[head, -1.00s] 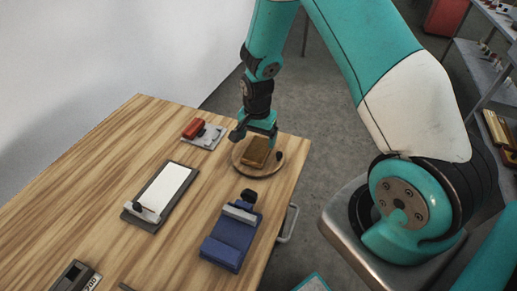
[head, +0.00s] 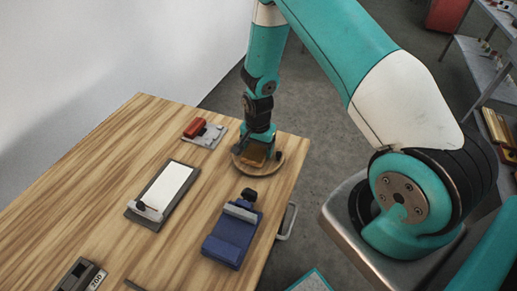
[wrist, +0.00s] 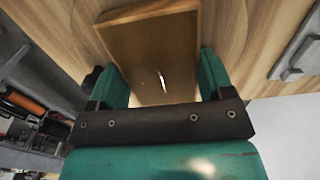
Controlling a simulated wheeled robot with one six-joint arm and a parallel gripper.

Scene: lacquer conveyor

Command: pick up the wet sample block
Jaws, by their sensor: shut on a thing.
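The wet sample block (head: 253,159) is a glossy golden-brown slab on a round wooden plate (head: 276,169) at the table's far right corner. In the head view my gripper (head: 257,155) is down over the block and hides part of it. In the wrist view the block (wrist: 152,48) fills the space between the two teal fingers of my gripper (wrist: 163,80), with a bright glint on its face. My gripper is shut on the block. I cannot tell whether the block is clear of the plate.
A grey fixture with a red part (head: 196,128) stands left of the plate. A clipboard-like board with a white sheet (head: 168,186) and a blue holder (head: 233,237) lie nearer. A small device (head: 80,276) sits at the front left. Bare wood lies between them.

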